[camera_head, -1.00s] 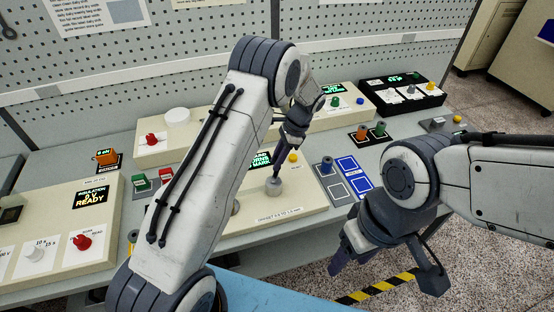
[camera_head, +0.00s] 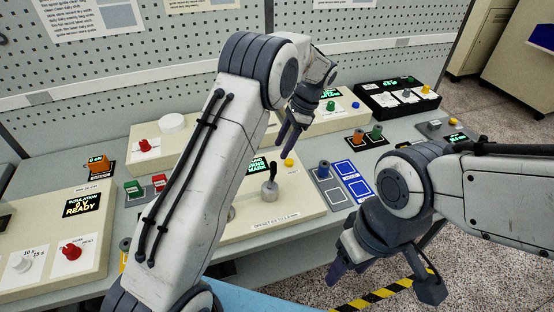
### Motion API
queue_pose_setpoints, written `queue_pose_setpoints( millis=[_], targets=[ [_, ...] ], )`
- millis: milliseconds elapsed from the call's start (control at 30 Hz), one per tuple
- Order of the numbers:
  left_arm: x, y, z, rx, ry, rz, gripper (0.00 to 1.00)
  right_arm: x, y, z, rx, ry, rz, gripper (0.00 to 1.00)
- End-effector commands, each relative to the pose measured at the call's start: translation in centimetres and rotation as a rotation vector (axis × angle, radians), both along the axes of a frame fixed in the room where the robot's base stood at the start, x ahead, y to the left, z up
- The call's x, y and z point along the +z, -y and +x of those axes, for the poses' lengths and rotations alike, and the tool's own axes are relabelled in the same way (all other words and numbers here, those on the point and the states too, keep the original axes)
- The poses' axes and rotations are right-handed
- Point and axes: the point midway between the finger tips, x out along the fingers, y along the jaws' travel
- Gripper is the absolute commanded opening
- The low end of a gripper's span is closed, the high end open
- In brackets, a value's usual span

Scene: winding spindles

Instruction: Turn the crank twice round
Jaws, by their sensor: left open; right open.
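The crank (camera_head: 270,187) looks like a grey metal knob with a short dark handle standing up from it. It sits on a cream panel (camera_head: 295,212) in the middle of the bench. A small lit green display beside it is partly hidden by my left arm. My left gripper (camera_head: 288,137) is open and empty, above and behind the crank, apart from it. My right gripper (camera_head: 348,268) is open and empty, low in front of the bench at the right, far from the crank. My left arm covers the left part of the crank's panel.
A yellow button (camera_head: 289,163) sits just behind the crank. A tray with blue squares (camera_head: 358,188) lies to the right. Cream boxes with a red knob (camera_head: 71,252) and displays stand at left. A pegboard wall closes the back.

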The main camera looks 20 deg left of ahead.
Motion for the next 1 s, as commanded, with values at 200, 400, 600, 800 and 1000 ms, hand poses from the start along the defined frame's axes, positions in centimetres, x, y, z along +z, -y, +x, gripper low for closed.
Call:
queue_pose_setpoints(
  millis=[200,400,600,800,1000],
  targets=[
    [2.1,0.8,0.5,-0.002,0.0,0.0,0.57,-0.5,0.0,0.0,0.0,0.0,0.0,0.57],
    [2.4,0.9,0.5,-0.002,-0.001,0.0,0.57,-0.5,0.0,0.0,0.0,0.0,0.0,0.57],
    [2.4,0.9,0.5,-0.001,-0.001,0.001,0.57,-0.5,0.0,0.0,0.0,0.0,0.0,0.57],
    [2.3,0.8,0.5,-0.001,-0.001,0.001,0.57,-0.5,0.0,0.0,0.0,0.0,0.0,0.57],
    [2.3,0.8,0.5,-0.001,-0.001,0.001,0.57,-0.5,0.0,0.0,0.0,0.0,0.0,0.57]
  ],
)
